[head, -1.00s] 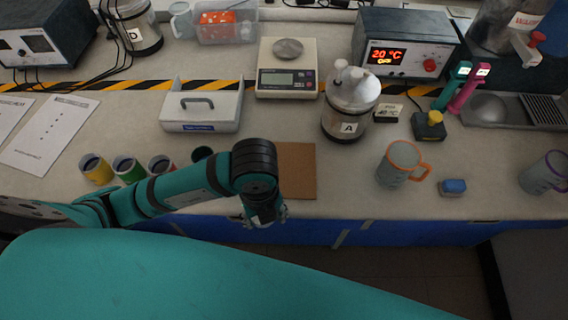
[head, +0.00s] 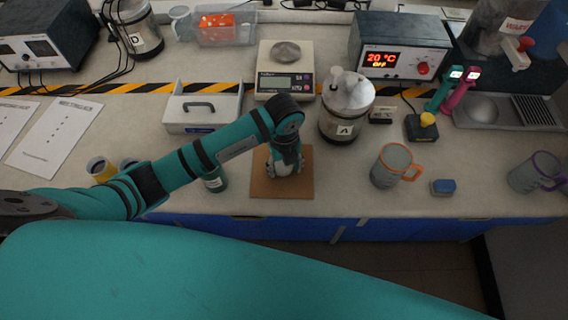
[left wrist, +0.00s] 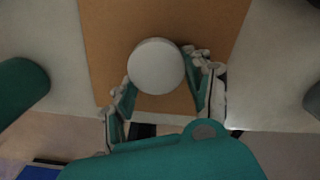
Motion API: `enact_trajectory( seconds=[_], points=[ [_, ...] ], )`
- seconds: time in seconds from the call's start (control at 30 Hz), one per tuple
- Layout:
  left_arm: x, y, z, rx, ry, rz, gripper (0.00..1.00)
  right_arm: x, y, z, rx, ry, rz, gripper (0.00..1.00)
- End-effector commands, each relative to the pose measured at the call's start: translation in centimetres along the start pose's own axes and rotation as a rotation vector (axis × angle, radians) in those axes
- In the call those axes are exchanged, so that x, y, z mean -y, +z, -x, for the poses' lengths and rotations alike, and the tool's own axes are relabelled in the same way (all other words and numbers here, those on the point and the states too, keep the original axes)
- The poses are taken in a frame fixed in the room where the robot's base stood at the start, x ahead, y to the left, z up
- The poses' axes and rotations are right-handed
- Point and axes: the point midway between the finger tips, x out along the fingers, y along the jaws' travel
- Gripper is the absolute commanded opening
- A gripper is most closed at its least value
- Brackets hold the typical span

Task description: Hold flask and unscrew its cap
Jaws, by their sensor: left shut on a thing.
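The flask shows in the left wrist view as a round, pale cap (left wrist: 156,66) seen from above, over a brown square mat (left wrist: 105,40). Its body is hidden below the cap. My left gripper (left wrist: 165,80) is shut on the flask, with a finger on either side of it. In the head view my left gripper (head: 285,160) points down over the brown mat (head: 262,188), and a pale part of the flask (head: 284,169) shows between the fingers. I cannot tell whether the flask touches the mat. My right gripper is not in view.
Jar A (head: 345,108), a balance (head: 285,75) and a white caddy (head: 203,110) stand behind. The counter's front edge is close.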

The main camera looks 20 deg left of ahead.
Motion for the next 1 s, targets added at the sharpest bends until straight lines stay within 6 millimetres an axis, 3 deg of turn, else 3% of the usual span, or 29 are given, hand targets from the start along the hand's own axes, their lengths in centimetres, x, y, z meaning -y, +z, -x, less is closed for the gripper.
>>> enact_trajectory(
  seconds=[0.43,0.47,0.63,1.0],
  points=[
    [-0.01,0.03,-1.21,0.002,-0.001,-0.001,0.13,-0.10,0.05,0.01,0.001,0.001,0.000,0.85],
    [0.00,0.03,-1.21,0.002,-0.001,-0.001,0.53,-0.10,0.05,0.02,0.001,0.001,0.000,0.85],
    [-0.01,0.02,-1.11,0.002,-0.001,-0.001,0.75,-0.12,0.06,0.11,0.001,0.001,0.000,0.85],
    [0.06,0.07,-0.45,0.003,-0.003,-0.001,0.75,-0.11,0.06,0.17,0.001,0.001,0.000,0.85]
  ],
)
